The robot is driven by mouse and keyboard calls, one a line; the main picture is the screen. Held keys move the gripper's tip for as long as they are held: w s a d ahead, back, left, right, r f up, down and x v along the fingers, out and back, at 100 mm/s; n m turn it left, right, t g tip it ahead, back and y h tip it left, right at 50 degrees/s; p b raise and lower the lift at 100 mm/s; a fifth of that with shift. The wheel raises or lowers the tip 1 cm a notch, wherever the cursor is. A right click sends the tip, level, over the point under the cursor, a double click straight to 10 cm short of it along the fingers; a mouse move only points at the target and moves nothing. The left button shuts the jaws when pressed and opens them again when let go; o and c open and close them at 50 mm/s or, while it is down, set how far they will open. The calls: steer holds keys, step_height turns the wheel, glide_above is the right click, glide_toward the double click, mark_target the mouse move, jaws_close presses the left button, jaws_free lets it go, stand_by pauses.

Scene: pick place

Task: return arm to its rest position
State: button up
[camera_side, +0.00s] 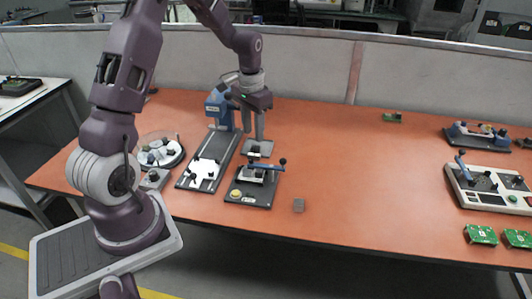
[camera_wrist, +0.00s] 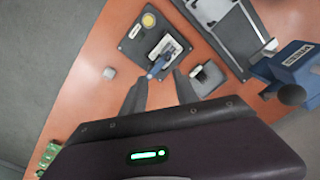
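My gripper (camera_side: 253,135) hangs fingers down over the back-middle of the orange table (camera_side: 340,150). In the side view it is above a grey block with a dark slot (camera_side: 259,149), behind a clamp fixture with a blue handle (camera_side: 264,173). In the wrist view the two fingers of my gripper (camera_wrist: 159,77) are apart with nothing held between them. The clamp fixture (camera_wrist: 155,42) lies beyond the fingertips there, and the grey slotted block (camera_wrist: 207,78) is just right of the right finger. The arm reaches across the table from my base at left.
A blue press (camera_side: 218,108) stands close left of my gripper. A round tray (camera_side: 160,151) is at left. Fixtures (camera_side: 490,186) and green boards (camera_side: 480,235) are at right. The table's centre-right is clear.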

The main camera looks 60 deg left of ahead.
steer(key=s+d+r+m+t, duration=0.1)
steer(key=s+d+r, duration=0.3)
steer(key=d+r, duration=0.3)
steer(key=s+d+r+t, duration=0.2)
steer(key=s+d+r, duration=0.2)
steer(key=d+r, duration=0.3)
steer(key=s+d+r+t, duration=0.1)
steer(key=s+d+r, duration=0.1)
steer(key=s, duration=0.5)
steer(key=s+d+r+t, duration=0.1)
steer(key=s+d+r, duration=0.1)
steer(key=s+d, duration=0.2)
steer(key=s, duration=0.3)
steer(key=shift+d+m, duration=0.35)
steer(key=shift+m, duration=0.05)
